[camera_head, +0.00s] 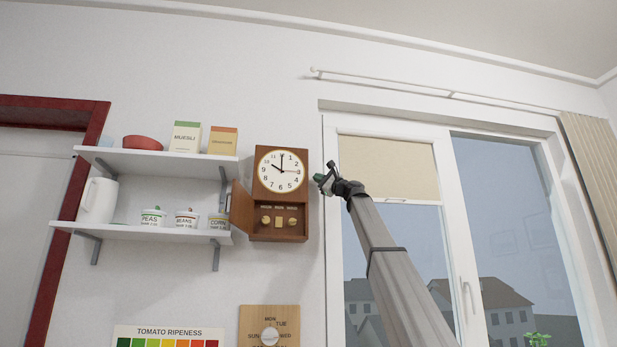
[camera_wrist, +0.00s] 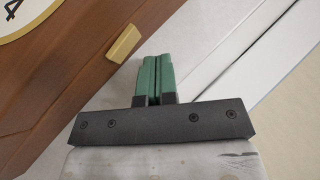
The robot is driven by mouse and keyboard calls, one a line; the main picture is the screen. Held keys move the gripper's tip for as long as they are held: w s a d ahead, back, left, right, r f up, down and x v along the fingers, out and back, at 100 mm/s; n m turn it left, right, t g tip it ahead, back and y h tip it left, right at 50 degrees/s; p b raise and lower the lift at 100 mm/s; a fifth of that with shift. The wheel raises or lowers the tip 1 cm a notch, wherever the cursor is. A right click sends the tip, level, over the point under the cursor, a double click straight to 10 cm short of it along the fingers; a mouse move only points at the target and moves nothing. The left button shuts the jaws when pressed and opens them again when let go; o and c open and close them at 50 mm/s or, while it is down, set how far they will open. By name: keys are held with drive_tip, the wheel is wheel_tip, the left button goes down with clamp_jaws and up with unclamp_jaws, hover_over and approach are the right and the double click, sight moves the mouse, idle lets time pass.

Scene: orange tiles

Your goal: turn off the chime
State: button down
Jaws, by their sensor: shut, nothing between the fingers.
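A brown wooden wall clock (camera_head: 280,172) with a white dial hangs right of the shelves. Its lower door (camera_head: 242,210) stands open to the left, showing small brass-coloured parts (camera_head: 279,222) inside the lower compartment; I cannot read their labels. In the wrist view, a brass-coloured tab (camera_wrist: 124,43) sticks out of the clock's wooden side (camera_wrist: 85,70). My gripper (camera_head: 320,179) is just right of the clock, at the height of the dial's lower part. Its green fingers (camera_wrist: 157,78) are shut and empty, beside the tab and apart from it in the wrist view.
Two white shelves (camera_head: 150,233) with a jug (camera_head: 98,200), canisters and boxes are left of the clock. A window (camera_head: 390,170) with a part-lowered blind is to the right. A wooden day dial (camera_head: 269,325) hangs below. The wall between clock and window frame is narrow.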

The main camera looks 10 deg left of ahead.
drive_tip(key=d, duration=0.1)
drive_tip(key=w+d, duration=0.1)
drive_tip(key=d, duration=0.2)
drive_tip(key=shift+w+d+f, duration=0.2)
drive_tip(key=shift+d+f, duration=0.1)
drive_tip(key=shift+d, duration=0.05)
drive_tip(key=shift+s, duration=0.1)
idle(0.6)
